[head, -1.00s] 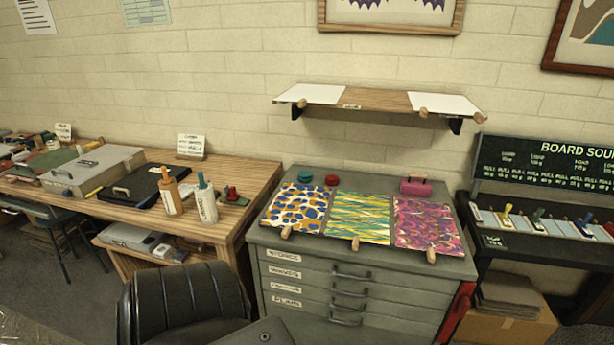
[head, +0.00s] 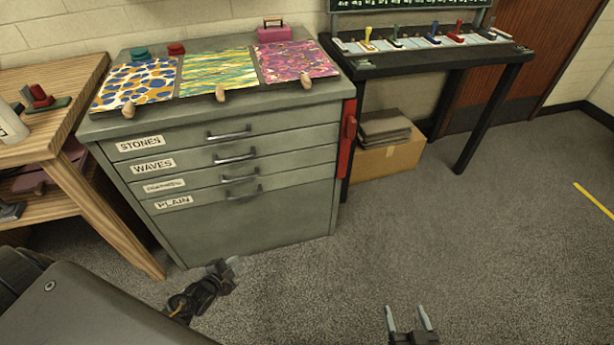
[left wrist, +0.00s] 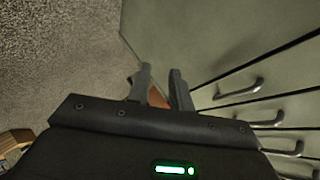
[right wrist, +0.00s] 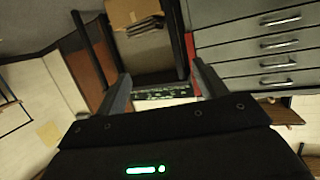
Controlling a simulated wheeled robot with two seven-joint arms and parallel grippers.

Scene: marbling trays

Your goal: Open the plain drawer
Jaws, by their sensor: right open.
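The plain drawer (head: 205,203) is the lowest labelled drawer in the grey-green cabinet (head: 270,222). Its front is flush with the other drawers, so it is shut. Its bar handle (head: 245,193) also appears in the left wrist view (left wrist: 240,90) and, upside down, in the right wrist view (right wrist: 280,20). My left gripper (head: 228,266) is low in front of the cabinet, below the handle and apart from it. Its fingers are a little apart, with nothing between them. My right gripper (head: 408,318) is open and empty over the floor, right of the cabinet.
Drawers labelled stones, waves and one blurred word are above, all shut. Patterned sheets (head: 218,72) lie on the cabinet top. A red part (head: 347,140) is on its right side. A wooden table (head: 85,135) stands left, a cardboard box (head: 390,160) right. The floor ahead is clear.

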